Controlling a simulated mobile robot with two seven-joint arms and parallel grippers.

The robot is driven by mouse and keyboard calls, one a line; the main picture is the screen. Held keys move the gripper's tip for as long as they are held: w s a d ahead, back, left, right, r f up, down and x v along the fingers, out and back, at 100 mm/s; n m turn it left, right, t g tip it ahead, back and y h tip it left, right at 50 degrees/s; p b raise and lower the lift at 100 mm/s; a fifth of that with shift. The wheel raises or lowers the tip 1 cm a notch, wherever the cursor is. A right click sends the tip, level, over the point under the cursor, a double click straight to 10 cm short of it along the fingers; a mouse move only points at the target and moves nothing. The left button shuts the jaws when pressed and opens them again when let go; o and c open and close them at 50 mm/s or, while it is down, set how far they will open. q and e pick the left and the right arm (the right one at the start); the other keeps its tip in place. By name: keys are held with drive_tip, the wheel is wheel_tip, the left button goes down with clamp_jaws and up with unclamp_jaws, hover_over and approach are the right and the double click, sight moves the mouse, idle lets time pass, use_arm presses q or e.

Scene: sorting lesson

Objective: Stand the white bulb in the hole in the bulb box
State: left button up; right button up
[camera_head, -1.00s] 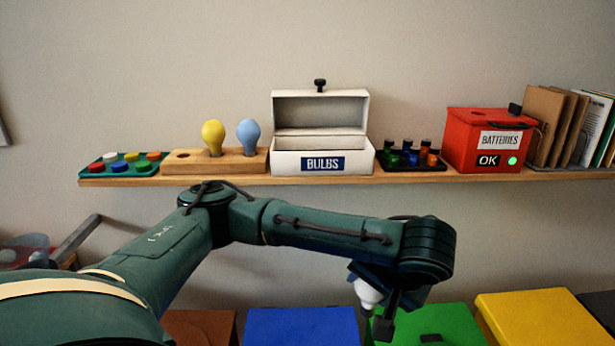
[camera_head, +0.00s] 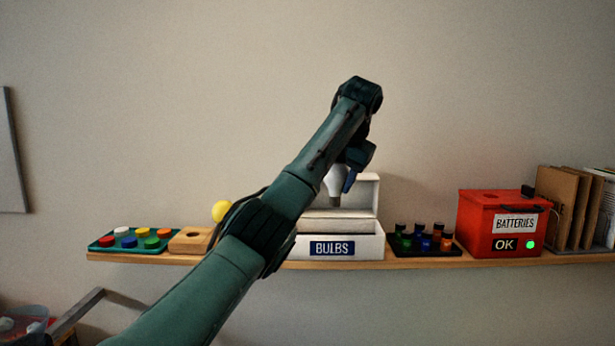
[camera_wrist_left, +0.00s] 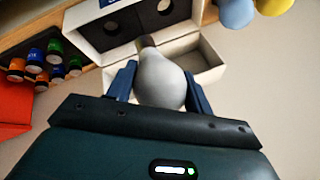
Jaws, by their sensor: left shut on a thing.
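The white bulb (camera_head: 335,183) is held above the white bulb box (camera_head: 290,248), in front of its raised lid. My left gripper (camera_head: 343,176) is shut on the bulb's round glass. In the left wrist view the blue fingers of the left gripper (camera_wrist_left: 160,75) sit on either side of the white bulb (camera_wrist_left: 160,82). Its dark base points away from the gripper, toward the bulb box (camera_wrist_left: 88,22). Two dark round holes show in the box top; the base is apart from them. My right gripper is not in view.
The wooden block (camera_head: 188,241) with a yellow bulb (camera_head: 221,211) stands left of the box, partly behind my arm. A dark tray of small bottles (camera_head: 424,243) and the red battery box (camera_head: 490,225) stand on the right. A button tray (camera_head: 130,243) is at far left.

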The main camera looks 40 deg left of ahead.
use_arm(q)
drive_tip(key=s+a, duration=0.1)
drive_tip(key=a, duration=0.6)
drive_tip(key=b, duration=0.1)
approach(306, 219)
drive_tip(key=shift+s+a+f, duration=0.5)
drive_tip(key=shift+s+f, duration=0.05)
drive_tip(key=shift+f, duration=0.9)
drive_tip(key=shift+f+m, duration=0.1)
drive_tip(key=shift+m, duration=0.3)
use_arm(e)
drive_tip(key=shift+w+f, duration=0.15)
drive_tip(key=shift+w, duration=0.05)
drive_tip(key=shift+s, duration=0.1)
use_arm(q)
drive_tip(key=shift+s, duration=0.15)
drive_tip(key=shift+f+b, duration=0.65)
drive_tip(key=shift+f, duration=0.95)
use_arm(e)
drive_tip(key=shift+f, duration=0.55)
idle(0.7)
use_arm(q)
drive_tip(key=shift+p, duration=0.75)
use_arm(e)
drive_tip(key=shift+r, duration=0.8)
